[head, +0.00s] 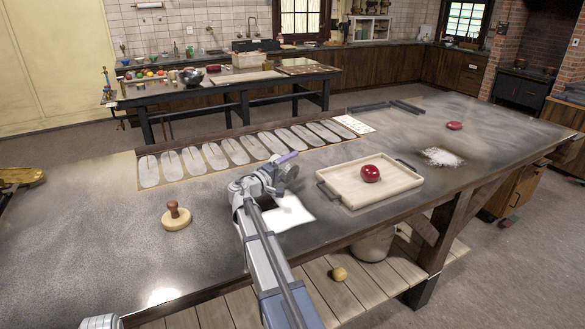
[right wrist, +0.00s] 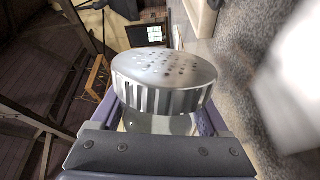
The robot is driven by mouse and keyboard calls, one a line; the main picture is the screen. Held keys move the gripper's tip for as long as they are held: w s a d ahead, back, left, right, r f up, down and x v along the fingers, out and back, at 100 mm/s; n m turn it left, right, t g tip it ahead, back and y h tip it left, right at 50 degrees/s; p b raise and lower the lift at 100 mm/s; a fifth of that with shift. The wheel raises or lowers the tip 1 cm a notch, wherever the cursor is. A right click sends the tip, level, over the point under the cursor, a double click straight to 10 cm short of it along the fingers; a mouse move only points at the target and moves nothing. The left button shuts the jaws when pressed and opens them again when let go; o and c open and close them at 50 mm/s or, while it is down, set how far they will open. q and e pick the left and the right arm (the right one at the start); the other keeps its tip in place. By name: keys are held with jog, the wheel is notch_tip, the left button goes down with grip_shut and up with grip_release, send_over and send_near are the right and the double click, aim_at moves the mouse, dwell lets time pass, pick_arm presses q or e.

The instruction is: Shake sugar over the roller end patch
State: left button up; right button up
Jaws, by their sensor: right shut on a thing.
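My right gripper (head: 284,172) is above the grey table. In the right wrist view it is shut on a shaker (right wrist: 165,82) with a ribbed metal cap and small holes; its lower body is mostly hidden by the jaws. A white square patch (head: 292,212) lies on the table just below and beside the gripper. A white surface (right wrist: 298,85) shows at the right of the wrist view. A heap of white powder (head: 443,157) lies farther right on the table. I cannot tell which white area is the roller end patch. My left gripper is not in view.
A wooden tray (head: 345,190) with a red ball (head: 370,173) stands right of the gripper. A board with several pale ovals (head: 215,156) lies behind. A wooden stamp (head: 176,216) stands left, and a red disc (head: 454,126) lies far right. The table's left part is mostly clear.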

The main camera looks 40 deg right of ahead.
jog(key=shift+w+d, duration=0.1)
jog(key=shift+w, duration=0.25)
jog(key=shift+w+a, duration=0.8)
jog(key=shift+a, duration=2.55)
jog(key=shift+w+a, duration=0.8)
jog(key=shift+a, duration=2.5)
jog(key=shift+w+a, duration=0.8)
jog(key=shift+a, duration=2.55)
jog(key=shift+r, duration=0.1)
